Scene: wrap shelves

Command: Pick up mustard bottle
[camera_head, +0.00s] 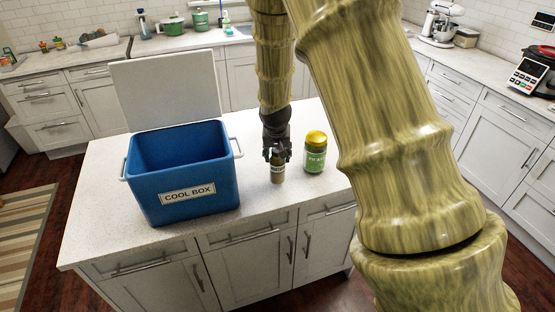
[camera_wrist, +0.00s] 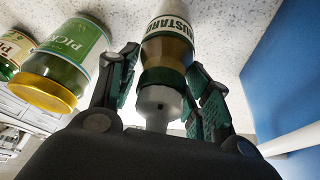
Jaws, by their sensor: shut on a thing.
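The mustard bottle (camera_wrist: 170,48) shows in the wrist view, with a label that reads MUSTARD, a brownish-yellow body and a grey cap. It stands upright on the white counter island in the head view (camera_head: 277,173), to the right of the blue cool box. My gripper (camera_head: 277,154) is over its top from above. In the wrist view, my gripper's two fingers (camera_wrist: 164,90) are on either side of the bottle, shut on it.
A green pickle jar with a yellow lid (camera_head: 316,152) stands close to the right of the bottle. An open blue cool box (camera_head: 181,190) stands to the left, its pale lid (camera_head: 167,88) raised. The white island top (camera_head: 255,216) is clear in front.

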